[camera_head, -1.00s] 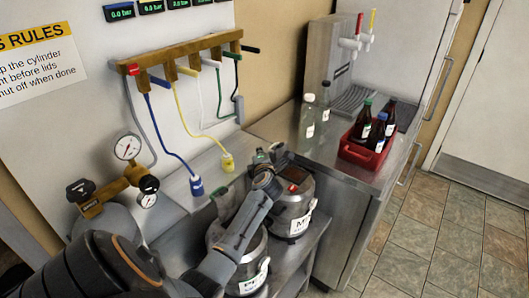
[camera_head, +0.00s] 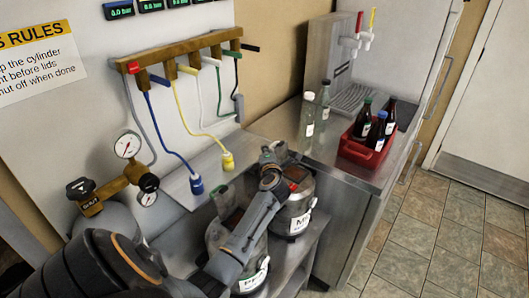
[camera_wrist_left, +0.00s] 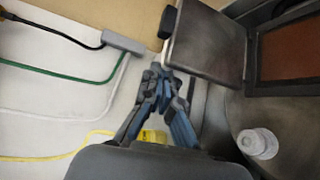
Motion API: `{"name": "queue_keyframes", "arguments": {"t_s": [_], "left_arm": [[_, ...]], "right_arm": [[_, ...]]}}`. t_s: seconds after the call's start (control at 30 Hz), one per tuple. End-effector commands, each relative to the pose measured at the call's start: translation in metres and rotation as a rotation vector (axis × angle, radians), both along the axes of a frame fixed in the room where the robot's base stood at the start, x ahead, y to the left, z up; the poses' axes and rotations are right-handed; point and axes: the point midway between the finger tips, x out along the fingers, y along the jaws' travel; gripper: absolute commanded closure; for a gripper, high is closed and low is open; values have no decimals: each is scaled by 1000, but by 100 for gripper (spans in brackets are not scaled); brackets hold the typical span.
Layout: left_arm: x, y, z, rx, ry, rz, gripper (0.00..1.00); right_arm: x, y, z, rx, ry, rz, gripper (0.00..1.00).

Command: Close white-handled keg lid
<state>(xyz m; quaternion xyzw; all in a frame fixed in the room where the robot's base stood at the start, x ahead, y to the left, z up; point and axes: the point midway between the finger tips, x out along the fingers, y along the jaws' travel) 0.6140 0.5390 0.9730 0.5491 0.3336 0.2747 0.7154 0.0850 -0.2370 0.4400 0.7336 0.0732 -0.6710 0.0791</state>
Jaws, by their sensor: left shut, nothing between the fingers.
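The rear keg (camera_head: 291,217), a steel pot with a white label, stands on a low metal shelf. Its top (camera_wrist_left: 230,115) fills the right of the left wrist view, with a white round fitting (camera_wrist_left: 258,143) on it. A hinged lid flap (camera_wrist_left: 205,45) stands raised beside a dark-framed opening with a brown interior (camera_wrist_left: 295,50). My left gripper (camera_wrist_left: 155,75) is shut and empty, just left of the flap, at the keg's wall side. In the head view my left gripper (camera_head: 272,152) and wrist hide most of that keg's top. The white handle cannot be made out. My right gripper is not in view.
A second keg (camera_head: 252,262) stands in front, partly under my left arm. Hoses with a yellow connector (camera_head: 227,161) and a blue connector (camera_head: 196,184) hang on the wall side. A steel counter with a red bottle crate (camera_head: 365,154) is to the right.

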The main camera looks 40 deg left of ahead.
Motion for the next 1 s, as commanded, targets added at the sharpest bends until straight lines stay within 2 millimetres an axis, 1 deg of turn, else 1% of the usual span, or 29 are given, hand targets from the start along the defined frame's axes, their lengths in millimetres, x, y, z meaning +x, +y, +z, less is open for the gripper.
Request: {"name": "queue_keyframes", "arguments": {"t_s": [0.23, 0.43, 0.57, 0.73, 0.8, 0.9, 1.0], "left_arm": [[1, -4, 1, 42, 4, -3, 100], [2, -12, 2, 126, 15, -4, 100], [3, -19, 2, 219, 25, -4, 100], [4, -33, 3, 381, 43, -6, 100], [5, -39, 5, 434, 48, -6, 100], [6, -47, 13, 455, 50, -5, 100], [7, -55, 13, 451, 51, -5, 100]], "right_arm": [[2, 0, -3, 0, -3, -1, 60], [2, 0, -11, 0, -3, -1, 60], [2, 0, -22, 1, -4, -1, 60], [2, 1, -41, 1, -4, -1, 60], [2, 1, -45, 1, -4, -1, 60], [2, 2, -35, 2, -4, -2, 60], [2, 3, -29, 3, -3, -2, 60]]}}
